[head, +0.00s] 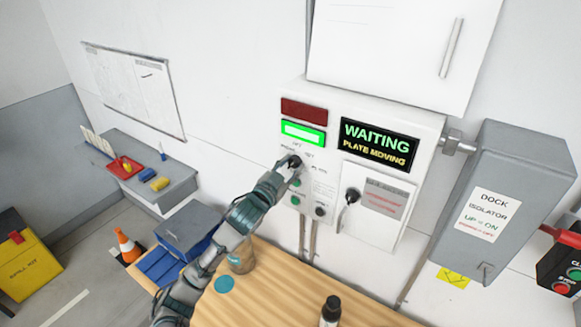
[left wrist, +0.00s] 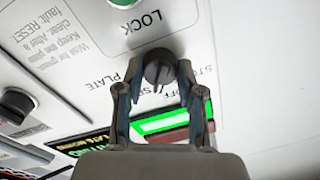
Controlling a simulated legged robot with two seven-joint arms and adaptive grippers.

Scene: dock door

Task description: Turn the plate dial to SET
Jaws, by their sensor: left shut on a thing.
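The plate dial (head: 296,160) is a small black knob on the white control panel (head: 331,207), below the lit green lamp. In the left wrist view the dial (left wrist: 159,69) sits between my fingertips, above the printed word PLATE; the SET lettering is partly hidden by a finger. My left gripper (head: 291,167) is shut on the dial, and it also shows in the left wrist view (left wrist: 159,75). I cannot tell which mark the dial points to. The display (head: 378,145) reads WAITING, PLATE MOVING. My right gripper is not in view.
A red lamp (head: 304,110) is dark above the lit green lamp (head: 303,134). A key switch (head: 352,196) and green buttons share the panel. A grey dock isolator box (head: 513,190) juts out at right. A wooden bench (head: 282,290) with a dark bottle (head: 331,311) lies below.

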